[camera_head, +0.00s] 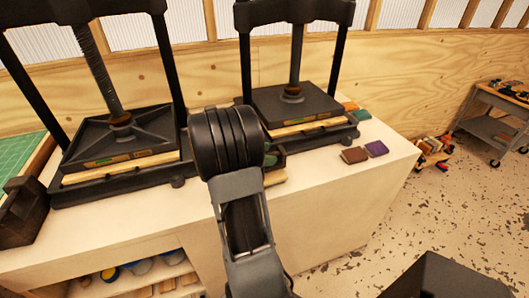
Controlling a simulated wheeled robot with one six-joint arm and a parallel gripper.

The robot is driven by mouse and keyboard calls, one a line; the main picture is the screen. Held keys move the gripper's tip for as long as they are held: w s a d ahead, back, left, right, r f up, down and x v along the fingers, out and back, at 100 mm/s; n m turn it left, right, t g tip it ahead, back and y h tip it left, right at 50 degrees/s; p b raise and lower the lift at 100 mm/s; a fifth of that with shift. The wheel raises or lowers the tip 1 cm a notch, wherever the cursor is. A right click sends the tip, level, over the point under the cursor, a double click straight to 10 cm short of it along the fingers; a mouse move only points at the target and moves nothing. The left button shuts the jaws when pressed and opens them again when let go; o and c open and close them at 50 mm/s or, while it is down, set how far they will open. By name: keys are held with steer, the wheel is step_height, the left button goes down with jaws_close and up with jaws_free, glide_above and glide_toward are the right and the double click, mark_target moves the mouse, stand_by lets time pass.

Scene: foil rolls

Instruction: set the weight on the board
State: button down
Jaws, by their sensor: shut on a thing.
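My arm's wrist (228,142) stands in the middle of the view and hides my gripper, so neither its fingers nor anything in them shows. No thing shows clearly as the weight. A dark block (22,212) sits at the bench's left end; I cannot tell if it is a weight. Pale boards lie under the plates of the two presses, one in the left press (120,168) and one in the right press (305,127). A pale strip of wood (276,178) shows just right of my wrist, partly hidden. I cannot tell which board the task means.
The tall frames of the left press (118,128) and right press (292,100) are obstacles. A brown book (354,155) and a purple book (376,148) lie on the white bench (340,185), with bare top around them. A grey cart (492,125) stands far right.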

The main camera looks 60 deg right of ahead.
steer(key=shift+d+f, duration=0.3)
steer(key=shift+f, duration=1.45)
steer(key=shift+c, duration=1.5)
jaws_free()
steer(key=shift+f, duration=0.2)
steer(key=shift+r, duration=0.1)
steer(key=v, duration=1.2)
steer(key=s+a+m+t+y, duration=0.1)
steer(key=a+m+t+y, duration=0.2)
steer(key=a, duration=0.6)
steer(key=s+a+r+m+t+y, duration=0.1)
steer(key=s+a+m+t+y, duration=0.1)
steer(key=a, duration=0.8)
steer(key=s+a+m+t+y, duration=0.2)
steer(key=a+m+t+y, duration=0.2)
steer(key=a, duration=0.5)
steer(key=t+y+b, duration=0.1)
steer(key=t+y, duration=0.1)
steer(key=shift+a+r+m+t, duration=0.3)
steer(key=shift+a+r+m, duration=0.1)
